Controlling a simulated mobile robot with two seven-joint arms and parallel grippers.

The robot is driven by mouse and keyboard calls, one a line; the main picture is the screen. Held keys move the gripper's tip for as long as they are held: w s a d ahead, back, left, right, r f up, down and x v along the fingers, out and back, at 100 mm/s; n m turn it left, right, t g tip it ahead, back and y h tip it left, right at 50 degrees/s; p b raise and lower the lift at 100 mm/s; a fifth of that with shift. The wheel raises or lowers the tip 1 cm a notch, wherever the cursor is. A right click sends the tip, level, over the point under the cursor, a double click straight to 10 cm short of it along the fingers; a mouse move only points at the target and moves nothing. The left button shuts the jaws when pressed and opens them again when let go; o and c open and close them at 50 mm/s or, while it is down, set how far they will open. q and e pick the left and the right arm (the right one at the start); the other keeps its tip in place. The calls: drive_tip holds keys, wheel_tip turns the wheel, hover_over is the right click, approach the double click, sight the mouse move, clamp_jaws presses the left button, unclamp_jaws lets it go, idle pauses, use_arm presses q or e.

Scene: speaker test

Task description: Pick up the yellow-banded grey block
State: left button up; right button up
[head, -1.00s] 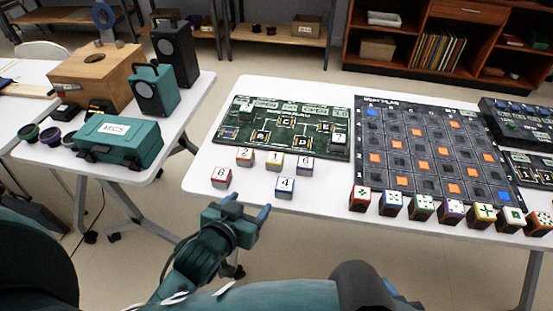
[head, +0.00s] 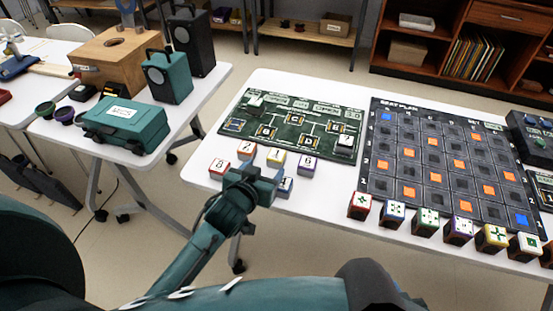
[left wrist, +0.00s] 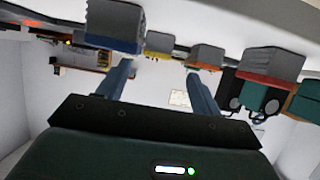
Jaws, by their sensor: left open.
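The yellow-banded grey block (head: 276,158) stands on the white table, in the back row of small numbered blocks. In the left wrist view, which appears upside down, it (left wrist: 158,44) shows beyond and between the fingers. My left gripper (head: 257,176) is open and empty, at the table's front edge, nearer than the block and apart from it. Its two blue fingers also show in the left wrist view (left wrist: 160,70). The blue-banded block (head: 286,187) is close beside the right finger, partly hidden by it; I cannot tell whether they touch. My right gripper is not in view.
A red-banded block (head: 219,169), an orange-banded block (head: 247,152) and a purple-banded block (head: 308,165) stand nearby. Behind them lies a dark green board (head: 290,122). A dark seat-plan board (head: 440,160) lies to the right, with coloured blocks along its front.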

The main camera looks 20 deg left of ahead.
sight(274, 160)
use_arm(q)
drive_tip(key=shift+d+x, duration=0.1)
drive_tip(key=shift+x, duration=1.4)
drive_tip(key=shift+d+x, duration=0.15)
drive_tip(key=shift+x, duration=1.35)
drive_tip(key=shift+c, duration=0.5)
drive_tip(key=c, duration=1)
